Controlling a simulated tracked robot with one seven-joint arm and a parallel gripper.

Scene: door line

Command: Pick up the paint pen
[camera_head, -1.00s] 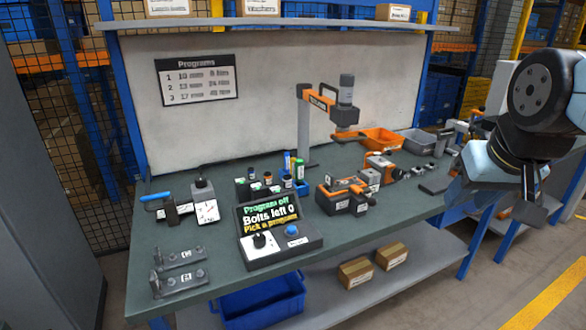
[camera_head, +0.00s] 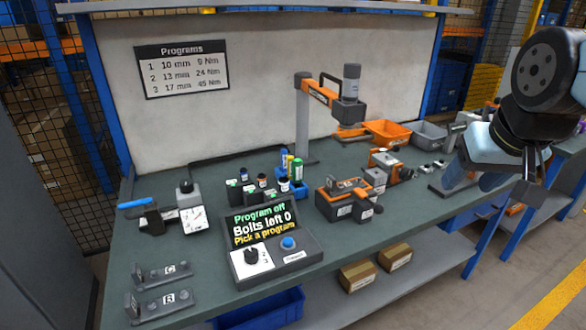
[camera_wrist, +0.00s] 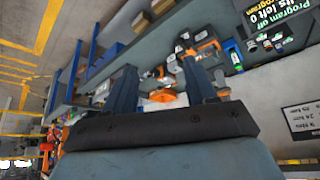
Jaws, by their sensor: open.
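My gripper (camera_head: 528,192) is open and empty at the right, far from the holder, over the bench's right end. In the wrist view my gripper (camera_wrist: 159,66) shows two fingers spread apart with nothing between them.
The green bench (camera_head: 215,235) holds a control box (camera_head: 268,250), small dark bottles (camera_head: 262,181), a driver on an arm (camera_head: 317,92), a black-and-orange tool (camera_head: 343,198) and an orange bin (camera_head: 387,132). The front left surface is partly clear.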

